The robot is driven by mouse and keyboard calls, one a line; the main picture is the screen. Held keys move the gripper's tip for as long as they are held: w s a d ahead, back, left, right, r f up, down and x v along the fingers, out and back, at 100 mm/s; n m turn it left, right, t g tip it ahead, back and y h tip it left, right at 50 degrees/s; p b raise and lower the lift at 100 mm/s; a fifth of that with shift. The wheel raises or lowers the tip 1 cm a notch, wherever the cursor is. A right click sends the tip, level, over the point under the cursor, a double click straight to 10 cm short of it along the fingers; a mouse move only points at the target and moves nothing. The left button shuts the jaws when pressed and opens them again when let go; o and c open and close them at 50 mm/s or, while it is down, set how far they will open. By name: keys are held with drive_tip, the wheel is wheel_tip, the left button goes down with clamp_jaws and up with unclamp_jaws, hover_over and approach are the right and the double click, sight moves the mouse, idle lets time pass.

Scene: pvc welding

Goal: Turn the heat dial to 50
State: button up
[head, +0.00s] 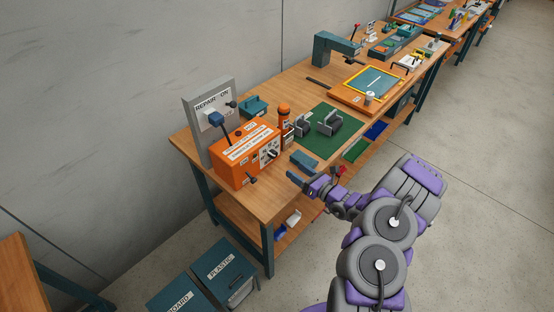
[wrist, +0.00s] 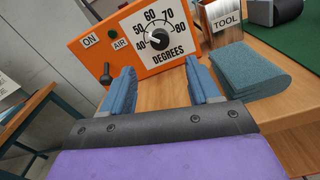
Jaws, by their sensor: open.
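The heat dial (wrist: 159,40) is a black round knob on a white plate marked 40 to 80 and "DEGREES". Its white pointer mark is toward the left, near the 40 side; the exact reading is hard to tell. The dial sits on the front of an orange box (head: 236,171), and it also shows small in the head view (head: 269,154). My gripper (wrist: 160,68) is open and empty, with its two blue fingers in front of and below the dial, apart from it. In the head view, my gripper (head: 299,178) is at the table's front edge, right of the box.
Left of the dial are an ON label (wrist: 89,40), an AIR label (wrist: 120,44) and a black lever (wrist: 106,73). A green mat (head: 328,137) lies farther right.

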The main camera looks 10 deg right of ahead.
sight(275, 156)
drive_tip(key=b+x, duration=0.2)
drive_tip(key=x, duration=0.8)
drive_tip(key=shift+w+a, duration=0.1)
drive_tip(key=shift+w, duration=0.15)
drive_tip(key=c, duration=1)
